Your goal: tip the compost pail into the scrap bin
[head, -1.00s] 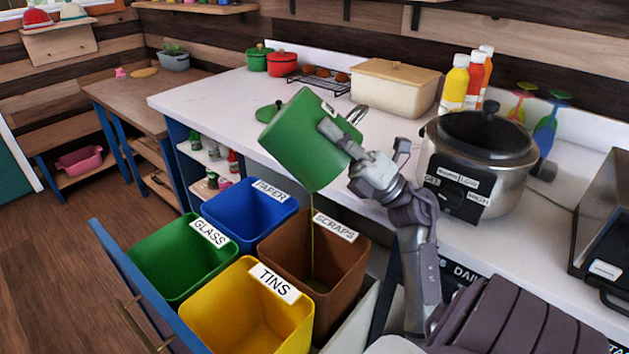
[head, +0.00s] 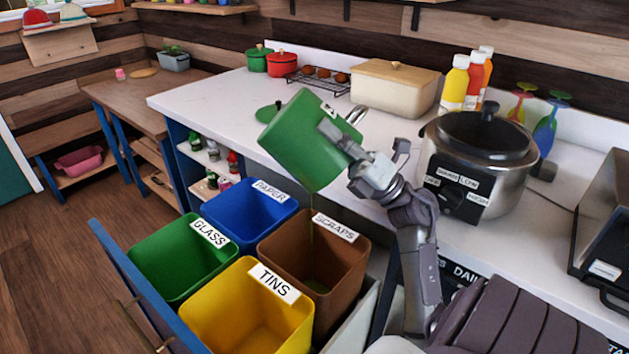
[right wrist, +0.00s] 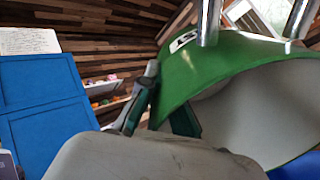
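The green compost pail (head: 305,140) is tilted steeply, mouth down, above the brown scrap bin (head: 345,262) labelled SCRAPS. A thin greenish stream runs from its lower edge into the bin, where some greenish matter shows at the bottom. My right gripper (head: 342,143) is shut on the pail at its right side. In the right wrist view the pail (right wrist: 215,68) shows its green outside and pale inside, with the right gripper's fingers (right wrist: 163,108) at its wall. The pail's full interior is hidden. My left gripper is not in view.
Blue PAPER (head: 240,222), green GLASS (head: 165,262) and yellow TINS (head: 225,318) bins stand beside the scrap bin in the pulled-out drawer. A slow cooker (head: 478,165) stands on the counter right of my gripper. A green lid (head: 268,112) lies behind the pail.

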